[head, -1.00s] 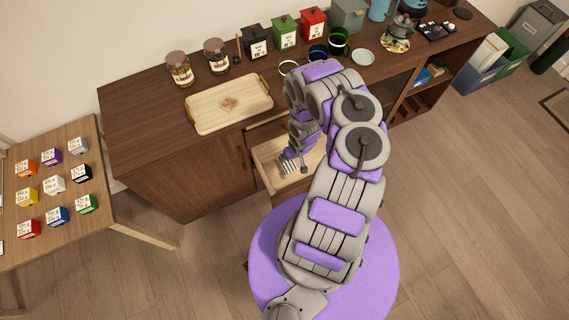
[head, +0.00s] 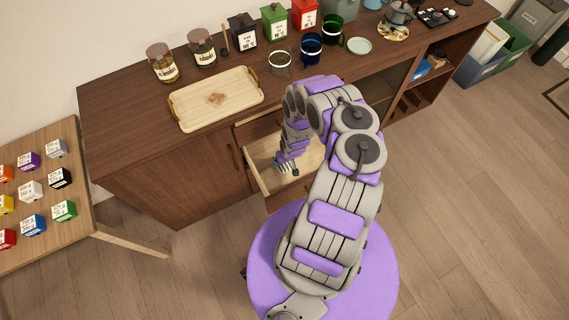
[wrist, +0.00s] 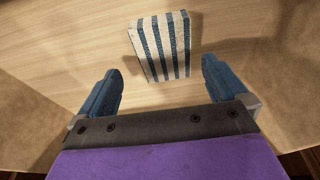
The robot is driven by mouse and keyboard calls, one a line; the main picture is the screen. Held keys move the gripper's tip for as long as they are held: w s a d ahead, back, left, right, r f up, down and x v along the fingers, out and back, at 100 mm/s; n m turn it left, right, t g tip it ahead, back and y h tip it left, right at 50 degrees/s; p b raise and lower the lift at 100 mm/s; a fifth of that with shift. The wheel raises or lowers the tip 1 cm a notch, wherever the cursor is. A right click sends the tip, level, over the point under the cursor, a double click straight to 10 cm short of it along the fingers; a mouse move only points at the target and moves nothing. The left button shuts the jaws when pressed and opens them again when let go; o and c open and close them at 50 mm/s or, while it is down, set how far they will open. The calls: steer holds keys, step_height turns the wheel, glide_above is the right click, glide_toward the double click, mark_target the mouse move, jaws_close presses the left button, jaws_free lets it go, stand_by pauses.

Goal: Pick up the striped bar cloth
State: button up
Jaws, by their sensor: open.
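The striped bar cloth (wrist: 160,47) shows in the wrist view as a folded block with blue and white stripes. It lies on the light wooden bottom of an open drawer (wrist: 60,50). My gripper (wrist: 162,85) is open, with its two blue fingers apart. The cloth is ahead of the fingertips, roughly centred between them, and nothing is held. In the head view my gripper (head: 287,167) reaches down into the open drawer (head: 264,178) of the dark wooden cabinet.
On the cabinet top (head: 130,110) stand a wooden tray (head: 216,98), jars (head: 162,65), tins (head: 275,24), glasses (head: 280,60) and a saucer (head: 359,46). A side table (head: 75,235) with small coloured boxes is at the left.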

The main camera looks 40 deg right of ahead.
steer(key=shift+w+a+f+b, duration=0.15)
steer(key=shift+f+b, duration=0.3)
steer(key=shift+f, duration=0.15)
steer(key=shift+w+a+f+b, duration=0.2)
steer(key=shift+f+b, duration=0.2)
steer(key=shift+f, duration=0.25)
steer(key=shift+w+a+f+b, duration=0.1)
steer(key=shift+w+f+b, duration=0.05)
steer(key=shift+f+b, duration=0.4)
steer(key=shift+d+f, duration=0.1)
steer(key=shift+d, duration=0.35)
steer(key=shift+c, duration=1)
steer(key=shift+a, duration=0.4)
steer(key=c, duration=0.6)
steer(key=shift+d, duration=0.1)
steer(key=c, duration=0.3)
steer(key=shift+d, duration=0.2)
steer(key=shift+c, duration=0.2)
steer(key=shift+a+r+p, duration=0.15)
steer(key=shift+r+p, duration=1.2)
steer(key=shift+r, duration=0.3)
steer(key=s+d+p, duration=0.1)
steer(key=d, duration=0.5)
steer(key=s+d+p, duration=0.1)
steer(key=d, duration=0.4)
steer(key=s+d+p, duration=0.2)
steer(key=d, duration=0.4)
steer(key=shift+s+d+r, duration=0.1)
steer(key=shift+d+r, duration=0.05)
steer(key=shift+d, duration=0.15)
